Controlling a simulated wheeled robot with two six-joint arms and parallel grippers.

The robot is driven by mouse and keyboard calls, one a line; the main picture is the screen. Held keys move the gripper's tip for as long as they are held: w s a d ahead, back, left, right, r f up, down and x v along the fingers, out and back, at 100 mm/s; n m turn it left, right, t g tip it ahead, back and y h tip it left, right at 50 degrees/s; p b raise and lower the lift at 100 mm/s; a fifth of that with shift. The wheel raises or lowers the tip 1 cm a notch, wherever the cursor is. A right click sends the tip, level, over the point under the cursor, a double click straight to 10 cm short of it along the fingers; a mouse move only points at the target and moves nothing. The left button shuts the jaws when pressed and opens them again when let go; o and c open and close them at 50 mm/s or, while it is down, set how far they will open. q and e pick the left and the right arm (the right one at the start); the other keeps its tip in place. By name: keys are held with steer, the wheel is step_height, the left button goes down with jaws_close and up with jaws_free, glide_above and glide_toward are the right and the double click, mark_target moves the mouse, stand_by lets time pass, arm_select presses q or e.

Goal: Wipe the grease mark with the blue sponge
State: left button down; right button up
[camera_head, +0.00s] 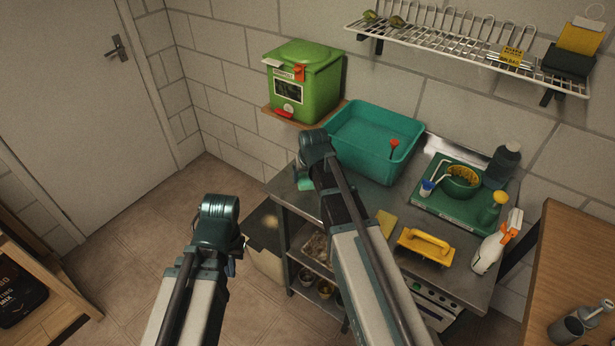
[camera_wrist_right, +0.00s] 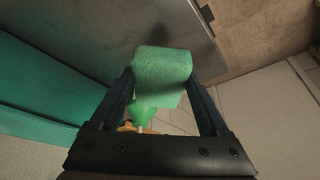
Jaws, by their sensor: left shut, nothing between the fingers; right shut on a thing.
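My right gripper (camera_wrist_right: 160,78) is shut on a sponge (camera_wrist_right: 163,66), which looks green rather than blue. In the head view a pale green bit of the sponge (camera_head: 307,184) shows beside my right arm, over the left end of the steel worktop (camera_head: 290,200). The wrist view shows the sponge in front of the worktop (camera_wrist_right: 120,35); I cannot tell whether they touch. A faint dark smudge (camera_wrist_right: 205,50) on the steel near the edge may be the grease mark. My left gripper (camera_head: 234,264) is shut and empty, left of the worktop.
A teal tub (camera_head: 345,150) stands at the back of the worktop. A yellow pad (camera_head: 387,220), a yellow handled tool (camera_head: 424,245), a spray bottle (camera_head: 492,248) and a green tray (camera_head: 440,215) stand to the right. A green bin (camera_head: 305,85) stands behind.

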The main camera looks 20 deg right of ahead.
step_height(320, 180, up, 3)
steer(key=p, duration=0.3)
steer(key=shift+f, duration=0.1)
stand_by(0.3)
steer(key=shift+s, duration=0.1)
